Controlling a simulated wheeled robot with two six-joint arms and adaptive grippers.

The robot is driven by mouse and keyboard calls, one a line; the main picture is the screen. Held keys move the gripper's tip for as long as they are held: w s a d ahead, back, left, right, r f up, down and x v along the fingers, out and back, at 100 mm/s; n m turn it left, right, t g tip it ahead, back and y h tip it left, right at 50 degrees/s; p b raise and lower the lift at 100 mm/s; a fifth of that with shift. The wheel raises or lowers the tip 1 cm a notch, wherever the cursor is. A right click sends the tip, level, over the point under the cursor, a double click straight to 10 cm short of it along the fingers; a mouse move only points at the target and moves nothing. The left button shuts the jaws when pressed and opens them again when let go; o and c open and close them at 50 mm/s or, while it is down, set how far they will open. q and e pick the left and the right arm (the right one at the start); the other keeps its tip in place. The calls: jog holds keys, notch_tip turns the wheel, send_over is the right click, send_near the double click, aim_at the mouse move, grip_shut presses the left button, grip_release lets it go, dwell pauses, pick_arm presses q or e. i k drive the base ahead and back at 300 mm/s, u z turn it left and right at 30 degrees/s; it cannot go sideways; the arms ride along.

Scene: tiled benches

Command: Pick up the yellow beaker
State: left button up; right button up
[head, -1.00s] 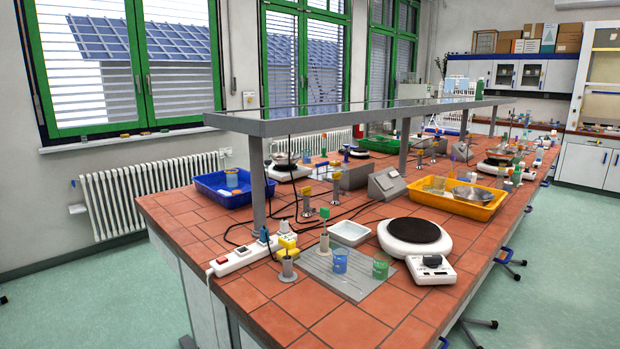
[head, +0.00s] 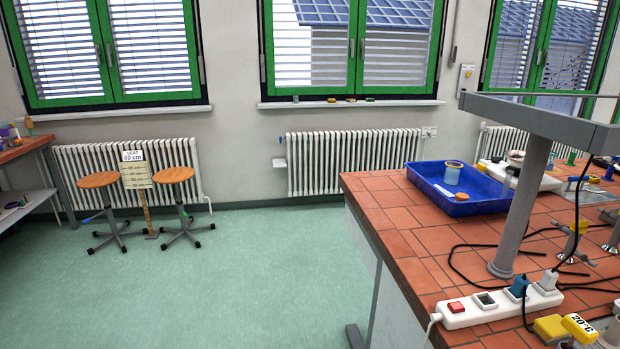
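I see no clearly yellow beaker in the head view. A light-blue beaker (head: 453,174) with a tan rim stands in the blue tray (head: 463,203), on the near left part of the red tiled bench (head: 400,225). A small orange-brown round item (head: 462,197) lies beside it in the tray. Neither of my grippers is in view.
A white power strip (head: 500,306) with cables lies at the bench's front, near a grey shelf post (head: 521,205). Yellow fittings (head: 578,327) sit at the lower right. Two stools (head: 98,181) stand by the left radiator. The green floor (head: 250,285) between is clear.

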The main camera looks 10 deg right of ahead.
aim_at(452, 169)
jog(key=i, duration=3.25)
jog(key=z, duration=0.25)
